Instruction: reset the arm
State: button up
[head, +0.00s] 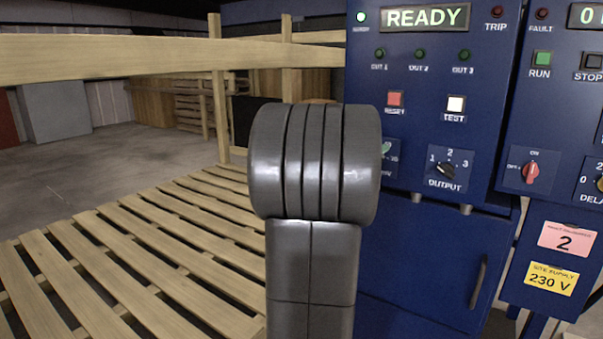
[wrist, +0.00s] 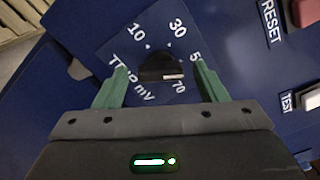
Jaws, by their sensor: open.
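My gripper (wrist: 160,74) is open in the wrist view, its two green fingers on either side of a black knob (wrist: 158,66). A gap shows between each finger and the knob. The knob sits on a blue dial plate (wrist: 150,42) marked 10, 30, 50, 70 and "TRIP mV", partly covered by the fingers. A pale mark on the knob lies toward its lower right. In the head view my grey arm stands in front and hides most of this dial and of my gripper.
The blue cabinet carries a lit READY display (head: 425,18), a red RESET button (head: 394,99), a white TEST button (head: 455,104) and an OUTPUT selector (head: 446,170). A second panel with a red switch (head: 530,172) stands right. Wooden slats (head: 150,250) and a rail (head: 130,58) lie left.

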dwell(0.4)
jog(key=p+v, duration=0.1)
jog(key=v, duration=1.3)
jog(key=w+d+n+p, duration=0.3)
jog(key=w+n+p, duration=0.3)
jog(key=n+p, duration=0.2)
jog(key=w+d+n+p, duration=0.4)
jog(key=n+p, duration=0.4)
jog(key=n, duration=0.5)
jog(key=shift+w+d+r+n, duration=0.15)
jog(key=shift+w+d+n, duration=0.2)
jog(key=shift+w, duration=0.55)
jog(key=shift+s, duration=0.15)
